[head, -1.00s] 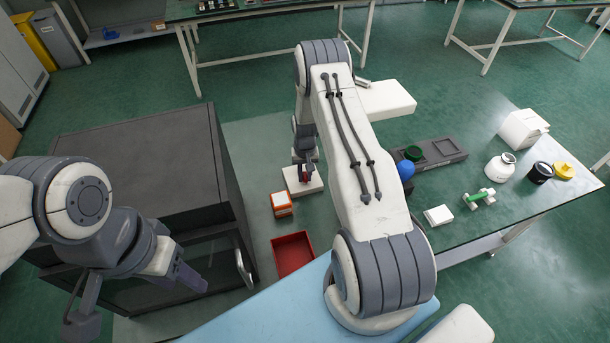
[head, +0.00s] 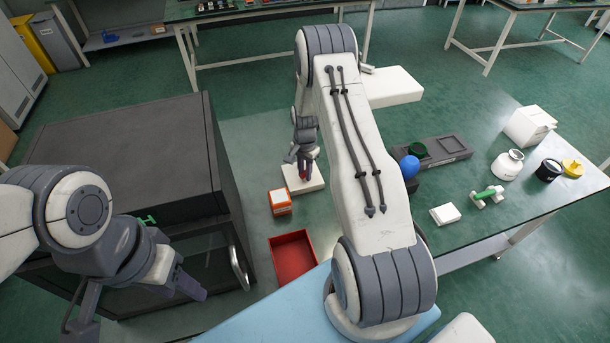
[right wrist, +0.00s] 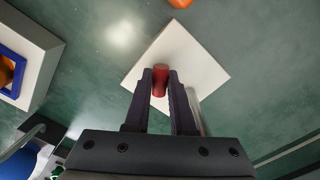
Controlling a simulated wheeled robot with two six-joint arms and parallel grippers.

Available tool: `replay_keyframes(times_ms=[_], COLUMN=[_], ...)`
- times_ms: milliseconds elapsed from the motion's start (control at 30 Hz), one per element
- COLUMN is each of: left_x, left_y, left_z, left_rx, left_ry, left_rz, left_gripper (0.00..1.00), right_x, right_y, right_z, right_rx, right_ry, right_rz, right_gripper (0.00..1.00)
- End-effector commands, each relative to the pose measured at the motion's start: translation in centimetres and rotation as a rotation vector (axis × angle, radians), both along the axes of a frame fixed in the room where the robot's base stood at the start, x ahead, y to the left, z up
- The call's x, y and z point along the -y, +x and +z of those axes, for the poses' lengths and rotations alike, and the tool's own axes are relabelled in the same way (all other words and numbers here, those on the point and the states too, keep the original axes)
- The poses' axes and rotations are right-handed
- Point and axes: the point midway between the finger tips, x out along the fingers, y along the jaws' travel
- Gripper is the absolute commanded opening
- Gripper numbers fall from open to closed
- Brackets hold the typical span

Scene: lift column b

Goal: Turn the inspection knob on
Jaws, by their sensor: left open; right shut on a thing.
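A red knob (right wrist: 160,80) stands on a square white base plate (right wrist: 205,72) on the green-topped surface. In the right wrist view it sits between the fingertips of my right gripper (right wrist: 161,74), which is shut on it. In the head view the base plate (head: 316,184) lies left of my right arm, with my right gripper (head: 303,170) pointing down over it and mostly covering the knob. My left gripper (head: 190,285) is open and empty, low at the left in front of the dark cabinet. Any marking on the knob is not readable.
An orange-and-white box (head: 280,203) and a red tray (head: 294,257) lie nearer than the base plate. The dark cabinet (head: 120,150) stands left. A blue ball (head: 409,167), white block (head: 445,214) and white jar (head: 507,165) are right of my arm.

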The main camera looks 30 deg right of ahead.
Motion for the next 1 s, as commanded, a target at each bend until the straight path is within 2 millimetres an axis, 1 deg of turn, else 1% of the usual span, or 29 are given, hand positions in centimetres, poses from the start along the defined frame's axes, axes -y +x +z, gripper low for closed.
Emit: replay_keyframes(times_ms=[33,200,433,633,1000], left_x=[0.0,0.0,0.0,0.0,0.0], left_y=[0.0,0.0,0.0,0.0,0.0], left_z=[-0.4,-1.0,-1.4,-1.5,-1.5], left_rx=[0.000,0.000,0.000,0.000,0.000], left_ry=[0.000,0.000,0.000,0.000,0.000], left_rz=[0.000,-0.001,-0.001,0.000,0.000], left_gripper=[0.50,0.50,0.50,0.50,0.50], right_x=[0.1,0.1,0.1,0.0,0.0], right_y=[0.1,0.1,0.1,0.0,0.0], right_z=[-0.1,0.0,0.0,0.1,0.1], right_rx=[0.004,0.004,0.002,0.002,0.002], right_ry=[-0.002,-0.002,0.000,0.000,0.000], right_rz=[-0.036,-0.154,-0.260,-0.302,-0.312], right_gripper=[0.00,0.00,0.00,0.00,0.00])
